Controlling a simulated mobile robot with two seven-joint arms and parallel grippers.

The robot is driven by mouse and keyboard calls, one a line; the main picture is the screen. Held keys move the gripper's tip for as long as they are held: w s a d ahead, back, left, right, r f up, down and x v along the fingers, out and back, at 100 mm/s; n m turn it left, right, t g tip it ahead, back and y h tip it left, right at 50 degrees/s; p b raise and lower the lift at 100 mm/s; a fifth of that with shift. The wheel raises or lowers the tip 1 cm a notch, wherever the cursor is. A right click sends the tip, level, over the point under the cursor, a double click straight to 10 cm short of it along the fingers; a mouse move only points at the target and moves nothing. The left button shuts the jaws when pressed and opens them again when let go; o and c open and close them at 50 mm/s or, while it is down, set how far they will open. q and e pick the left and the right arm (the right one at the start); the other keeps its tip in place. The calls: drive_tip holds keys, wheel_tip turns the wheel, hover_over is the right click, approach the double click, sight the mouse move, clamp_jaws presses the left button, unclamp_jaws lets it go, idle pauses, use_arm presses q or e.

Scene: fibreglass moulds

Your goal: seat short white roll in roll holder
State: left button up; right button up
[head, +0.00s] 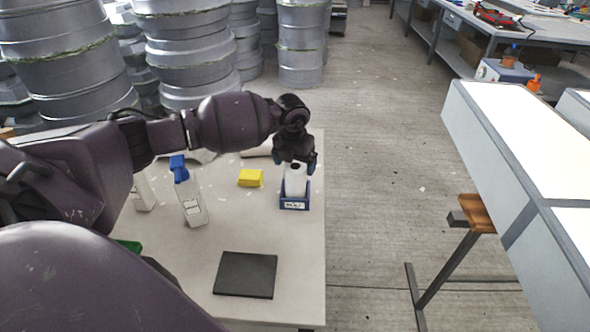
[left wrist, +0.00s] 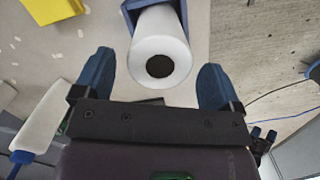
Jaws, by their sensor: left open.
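The short white roll (head: 295,181) stands upright in the blue roll holder (head: 294,205) near the right edge of the table. In the left wrist view the roll (left wrist: 158,38) shows its dark core hole, and part of the blue holder (left wrist: 131,10) shows behind it. My left gripper (head: 296,164) is over the top of the roll. Its two blue fingers (left wrist: 156,80) are open, one to each side of the roll with gaps between, and they do not grip it. How deep the roll sits is hard to tell. My right gripper is not in view.
On the table (head: 233,215) are a yellow block (head: 250,178), a white spray bottle with a blue head (head: 190,195) and a dark square plate (head: 246,274). Stacked grey moulds (head: 187,45) stand behind. A light-topped bench (head: 520,130) is at right, across open floor.

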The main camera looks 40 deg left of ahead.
use_arm(q)
drive_tip(key=r, duration=0.5)
drive_tip(key=s+r, duration=0.1)
drive_tip(key=r, duration=0.1)
drive_tip(key=shift+r, duration=0.15)
drive_tip(key=shift+d+r+p, duration=0.1)
drive_tip(key=shift+r+p, duration=0.2)
drive_tip(key=shift+r, duration=0.2)
